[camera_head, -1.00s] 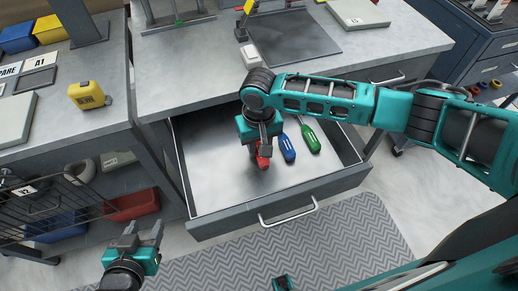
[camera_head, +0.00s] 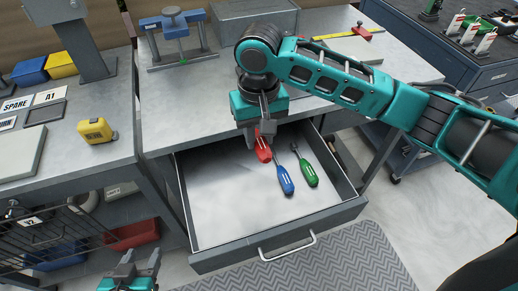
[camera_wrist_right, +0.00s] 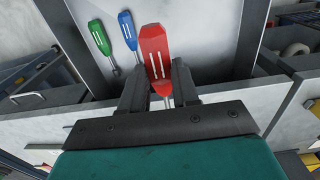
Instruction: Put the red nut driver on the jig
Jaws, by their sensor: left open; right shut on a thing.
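My right gripper (camera_head: 260,128) is shut on the red nut driver (camera_head: 263,151) and holds it over the back of the open drawer. In the right wrist view, the red handle (camera_wrist_right: 154,52) stands between the fingers (camera_wrist_right: 154,82), with a bit of metal shaft below. A blue fixture (camera_head: 177,43) with upright posts and a grey top knob stands on the bench at the back left. It looks like the jig. My left gripper (camera_head: 140,264) is open and empty at the lower left, partly cut off by the picture's edge.
A blue driver (camera_head: 284,181) and a green driver (camera_head: 307,173) lie in the drawer (camera_head: 272,237). A grey box (camera_head: 262,18) stands at the back of the bench. A yellow tape measure (camera_head: 97,130) lies on the left counter. The bench front left of my right gripper is clear.

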